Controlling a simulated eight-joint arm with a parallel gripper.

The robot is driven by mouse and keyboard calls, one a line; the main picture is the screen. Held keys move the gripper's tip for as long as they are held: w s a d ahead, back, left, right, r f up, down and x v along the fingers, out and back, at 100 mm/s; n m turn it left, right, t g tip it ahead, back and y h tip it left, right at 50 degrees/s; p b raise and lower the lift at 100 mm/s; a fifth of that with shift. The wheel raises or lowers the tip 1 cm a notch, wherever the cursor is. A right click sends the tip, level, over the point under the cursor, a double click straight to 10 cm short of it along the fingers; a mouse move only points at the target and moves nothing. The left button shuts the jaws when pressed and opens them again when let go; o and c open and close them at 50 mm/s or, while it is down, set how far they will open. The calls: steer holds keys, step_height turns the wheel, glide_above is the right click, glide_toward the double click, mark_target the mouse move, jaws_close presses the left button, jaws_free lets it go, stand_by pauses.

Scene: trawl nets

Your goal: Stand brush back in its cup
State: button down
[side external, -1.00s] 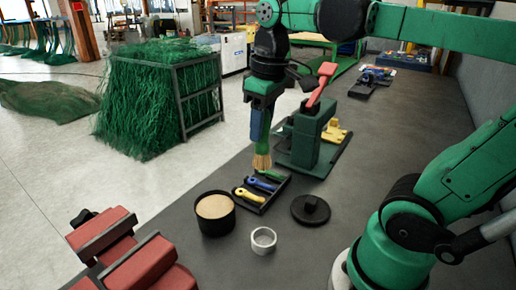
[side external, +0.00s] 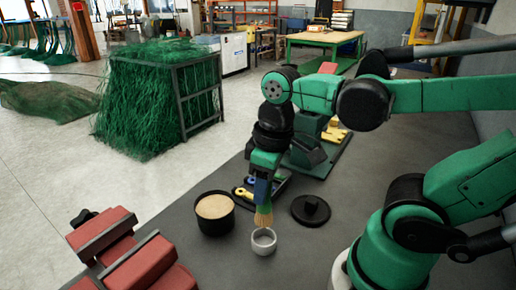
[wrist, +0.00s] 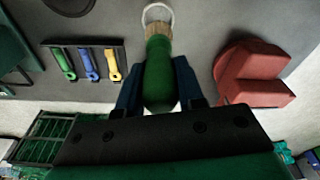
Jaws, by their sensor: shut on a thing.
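My gripper (side external: 262,192) is shut on the brush, which hangs upright with its bristles (side external: 263,218) pointing down. In the wrist view the brush's green handle (wrist: 160,78) sits between the two blue fingers. The white cup (side external: 264,243) is a short open ring standing on the dark bench. The bristle tips show just above its far rim in the side view; I cannot tell whether they are over the opening. In the wrist view the cup's rim (wrist: 157,6) shows beyond the brush's lower end, which hides part of it.
A black pot with tan contents (side external: 214,207) stands left of the cup. A black knobbed lid (side external: 310,210) lies to the right. A tool tray (wrist: 119,46) is behind, partly hidden by my gripper in the side view. A red clamp (side external: 130,258) is at front left.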

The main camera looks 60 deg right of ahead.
mark_target(264, 213)
steer(key=shift+f, duration=3.15)
steer(key=c, duration=0.5)
jaws_free()
steer(key=shift+f, duration=0.15)
steer(key=shift+c, duration=0.2)
step_height(264, 213, up, 12)
steer(key=s, duration=0.1)
steer(key=w+f+m+t, duration=0.2)
steer(key=w+f+t, duration=0.2)
steer(key=w+t, duration=0.1)
steer(key=shift+w+d+f+m+t, duration=0.25)
steer(key=shift+w+m+t, duration=0.15)
steer(key=shift+w, duration=0.1)
